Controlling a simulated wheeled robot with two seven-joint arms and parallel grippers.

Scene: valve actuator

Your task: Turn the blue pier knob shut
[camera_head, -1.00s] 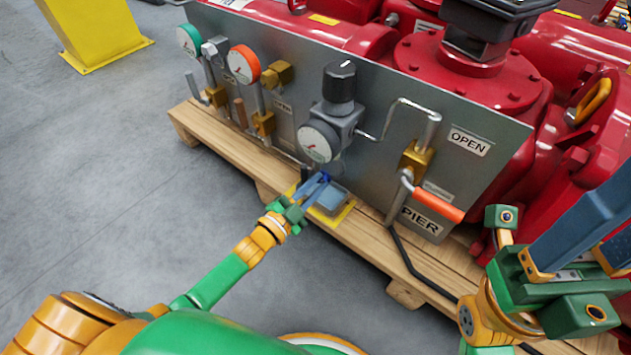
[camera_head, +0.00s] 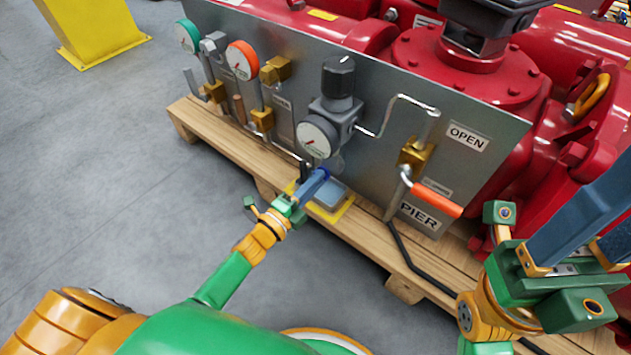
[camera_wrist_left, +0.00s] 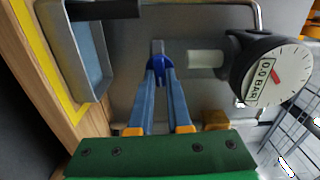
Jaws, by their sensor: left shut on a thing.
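The blue pier knob (camera_wrist_left: 158,66) is small and dark blue and sits low on the grey panel. In the head view it shows as a dark blue spot (camera_head: 324,173) below the white gauge, partly hidden by my fingers. My left gripper (camera_wrist_left: 157,76) reaches it from the front, its two blue fingers converging and shut on the knob. The left gripper also shows in the head view (camera_head: 319,180). My right gripper (camera_head: 585,230) is at the right edge, away from the knob; its fingertips run out of the picture.
A gauge (camera_wrist_left: 276,76) marked 0.0 BAR is close beside the left fingers. A blue-grey tray in a yellow frame (camera_head: 332,214) lies below on the wooden pallet (camera_head: 378,244). An orange-handled lever (camera_head: 437,200) stands right of the knob. Bare floor lies to the left.

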